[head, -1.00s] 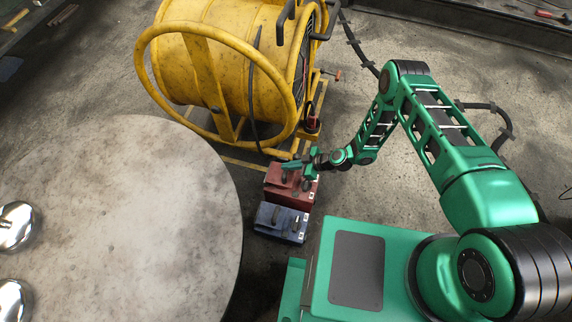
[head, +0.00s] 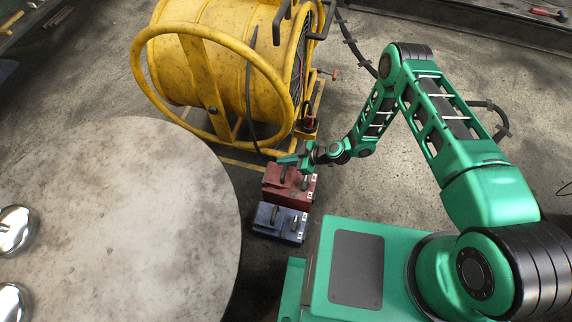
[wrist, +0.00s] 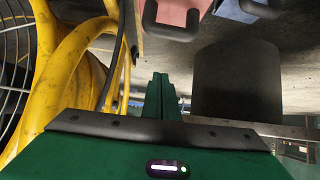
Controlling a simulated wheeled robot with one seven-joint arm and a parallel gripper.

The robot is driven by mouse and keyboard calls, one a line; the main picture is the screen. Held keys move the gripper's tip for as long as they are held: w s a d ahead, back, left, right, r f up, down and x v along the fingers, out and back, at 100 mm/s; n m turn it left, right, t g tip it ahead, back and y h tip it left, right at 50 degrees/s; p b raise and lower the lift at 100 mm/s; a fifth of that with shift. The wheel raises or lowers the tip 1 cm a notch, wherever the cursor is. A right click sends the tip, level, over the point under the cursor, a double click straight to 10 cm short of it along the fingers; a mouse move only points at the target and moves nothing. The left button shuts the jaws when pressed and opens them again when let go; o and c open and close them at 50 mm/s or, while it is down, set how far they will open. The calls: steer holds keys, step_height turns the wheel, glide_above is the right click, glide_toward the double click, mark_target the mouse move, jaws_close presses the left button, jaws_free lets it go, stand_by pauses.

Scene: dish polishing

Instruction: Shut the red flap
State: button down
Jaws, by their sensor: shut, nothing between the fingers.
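The red box (head: 274,192) stands on the floor between the yellow drum and the blue box (head: 278,223). Its top, with a dark handle, looks about level, but I cannot tell whether the red flap is fully down. My gripper (head: 283,160) is shut and empty at the far edge of the red box, apparently just above it. In the wrist view, my gripper (wrist: 160,80) has its fingers together. Part of the red box (wrist: 176,12) with its dark handle shows at the top there, beside the blue box (wrist: 232,10).
A large yellow drum (head: 205,70) with a round tubular frame stands close behind the red box. A round grey table (head: 130,220) is at left, with shiny domes (head: 14,230) on it. The floor right of the boxes is clear up to my base.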

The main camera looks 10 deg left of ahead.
steer(key=d+f, duration=0.2)
steer(key=d, duration=0.8)
steer(key=shift+s, duration=0.4)
steer(key=shift+w+r, duration=0.1)
